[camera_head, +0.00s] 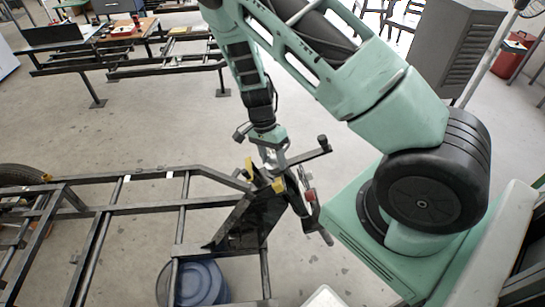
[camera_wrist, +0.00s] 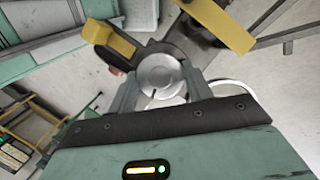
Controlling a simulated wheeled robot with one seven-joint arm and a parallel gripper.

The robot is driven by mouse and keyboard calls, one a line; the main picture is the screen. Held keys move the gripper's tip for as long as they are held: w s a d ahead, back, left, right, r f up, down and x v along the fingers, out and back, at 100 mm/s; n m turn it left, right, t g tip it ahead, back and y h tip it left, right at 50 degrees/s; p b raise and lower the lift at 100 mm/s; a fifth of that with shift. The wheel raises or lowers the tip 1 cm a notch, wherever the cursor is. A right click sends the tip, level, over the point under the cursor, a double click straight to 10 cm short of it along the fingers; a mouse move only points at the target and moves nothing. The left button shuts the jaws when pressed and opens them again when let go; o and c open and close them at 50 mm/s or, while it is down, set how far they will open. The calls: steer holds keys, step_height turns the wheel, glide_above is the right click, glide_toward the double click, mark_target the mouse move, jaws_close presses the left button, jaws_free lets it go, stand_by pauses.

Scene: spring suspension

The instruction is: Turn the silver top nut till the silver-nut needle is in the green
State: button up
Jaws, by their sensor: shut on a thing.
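The silver top nut (camera_wrist: 160,76) shows in the wrist view as a round bright disc with a short dark mark on its face. My gripper (camera_wrist: 160,88) has one finger on each side of the nut and is shut on it. In the head view my gripper (camera_head: 276,158) points down at the top of the dark assembly on the frame, and hides the nut there. Yellow pieces (camera_wrist: 215,22) stand beside the nut; one also shows in the head view (camera_head: 279,185). I cannot make out the needle or a green zone in either view.
A black metal frame (camera_head: 90,212) fills the lower left, with a dark plate (camera_head: 240,228) below my gripper. A blue drum (camera_head: 201,284) stands under the frame. A bar with a black knob (camera_head: 323,143) sticks out right of my gripper. Open floor lies behind.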

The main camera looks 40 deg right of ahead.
steer(key=n+g, duration=0.1)
steer(key=n, duration=0.3)
steer(key=shift+w+n+h, duration=0.15)
steer(key=shift+n+h, duration=0.15)
steer(key=shift+g, duration=0.3)
steer(key=o, duration=1)
steer(key=b+v, duration=0.3)
steer(key=v, duration=1.4)
steer(key=shift+r+b, duration=0.2)
steer(key=shift+b, duration=0.1)
